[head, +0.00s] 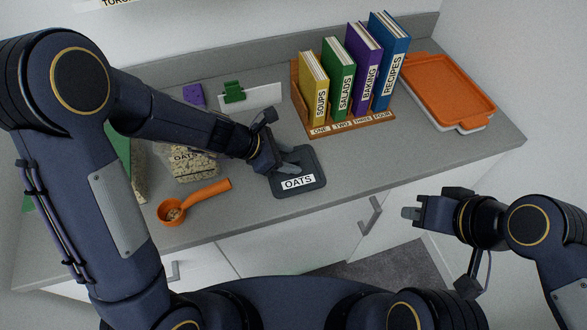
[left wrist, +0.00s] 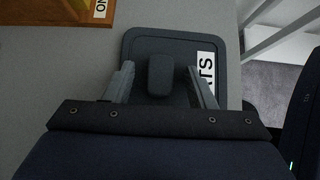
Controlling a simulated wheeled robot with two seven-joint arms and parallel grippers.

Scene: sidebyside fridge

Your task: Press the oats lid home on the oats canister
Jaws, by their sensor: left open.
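The oats lid (head: 312,183) is a dark grey rounded square with a white OATS label and lies flat on the counter. In the left wrist view the lid (left wrist: 145,42) has a raised dark knob (left wrist: 160,75). My left gripper (head: 288,163) is over the lid; in the left wrist view its open fingers (left wrist: 162,82) stand on either side of the knob, with gaps. The clear oats canister (head: 193,168), filled with oats, stands left of the lid, its top partly hidden by my left arm. My right gripper (head: 412,213) is off the counter's front edge; its finger gap is unclear.
An orange scoop (head: 185,207) lies in front of the canister. A wooden rack (head: 350,126) with several books stands behind the lid. An orange tray (head: 448,90) is at the right. A purple block (head: 194,95) and a green clip (head: 233,92) are at the back.

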